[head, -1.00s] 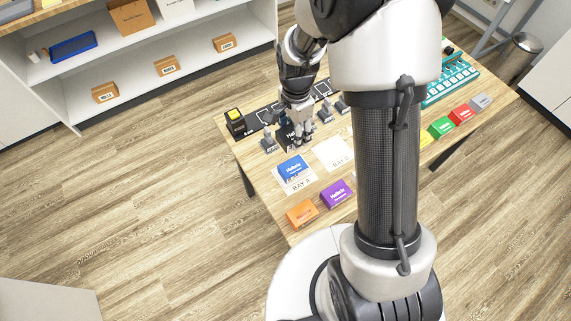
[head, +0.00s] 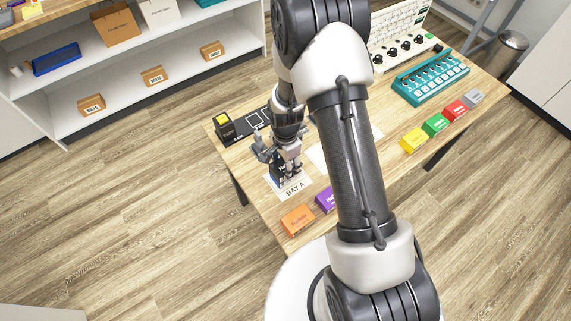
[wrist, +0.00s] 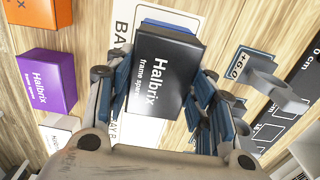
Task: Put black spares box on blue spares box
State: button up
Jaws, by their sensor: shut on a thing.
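The black spares box (wrist: 165,77), lettered Halbrix frame spares, sits between the fingers of my gripper (wrist: 160,92), which is shut on it. In the head view my gripper (head: 286,165) is over the BAY A sheet (head: 294,190), and the fingers mostly cover the black box. The blue spares box (wrist: 168,24) shows only as a thin strip past the far edge of the black box. The black box covers the rest of it. The black box appears to be over the blue one, slightly offset; I cannot tell whether they touch.
An orange box (head: 298,219) and a purple box (head: 326,200) stand near the front edge. Yellow (head: 413,141), green (head: 435,124), red (head: 455,110) and grey (head: 473,97) boxes stand to the right. A teal rack (head: 430,80) is behind them. A black-and-yellow block (head: 224,128) is at the back left.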

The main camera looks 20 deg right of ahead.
jog(key=shift+r, duration=0.1)
jog(key=o, duration=0.6)
jog(key=shift+f, duration=0.25)
jog(key=o, duration=0.5)
jog(key=shift+r, duration=0.1)
